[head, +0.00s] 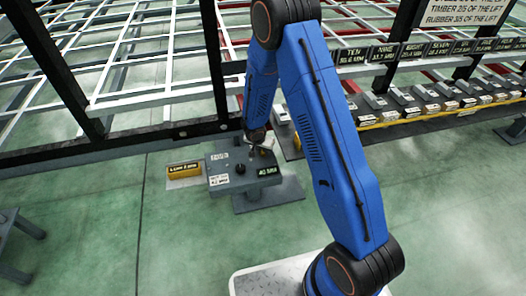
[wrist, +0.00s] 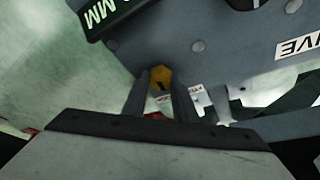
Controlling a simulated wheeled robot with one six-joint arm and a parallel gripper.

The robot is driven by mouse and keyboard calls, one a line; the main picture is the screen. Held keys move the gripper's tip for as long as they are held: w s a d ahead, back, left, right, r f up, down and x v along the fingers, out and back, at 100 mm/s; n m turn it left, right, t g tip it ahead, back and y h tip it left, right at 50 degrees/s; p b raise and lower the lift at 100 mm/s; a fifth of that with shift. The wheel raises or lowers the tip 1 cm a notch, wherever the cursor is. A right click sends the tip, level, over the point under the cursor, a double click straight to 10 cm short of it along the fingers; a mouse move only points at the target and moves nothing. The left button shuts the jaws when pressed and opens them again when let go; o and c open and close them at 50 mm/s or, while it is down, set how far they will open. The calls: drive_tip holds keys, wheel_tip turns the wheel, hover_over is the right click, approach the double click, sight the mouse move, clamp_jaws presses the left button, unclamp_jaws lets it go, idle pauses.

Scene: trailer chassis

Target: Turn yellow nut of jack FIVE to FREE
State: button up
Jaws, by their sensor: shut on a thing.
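The yellow nut (wrist: 160,76) of the jack shows in the wrist view between the tips of my two fingers, with a dark mark on its face. My gripper (wrist: 160,95) is shut on it. Jack FIVE (wrist: 215,25) is a grey box, with its FIVE plate (wrist: 300,45) at the right, turned in the picture. A small white label (wrist: 196,98) beside the nut is partly hidden by a finger and cannot be read fully. In the head view the jack box (head: 222,182) stands below my gripper (head: 257,147), and the nut is too small to make out surely.
The jack's green-lit display (head: 268,171) reads about 40 MM. Several numbered boxes (head: 430,97) line the right rear.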

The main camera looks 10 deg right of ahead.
drive_tip(key=o, duration=1.1)
drive_tip(key=v, duration=1.7)
drive_tip(key=shift+a+r, duration=0.15)
drive_tip(key=shift+r, duration=0.1)
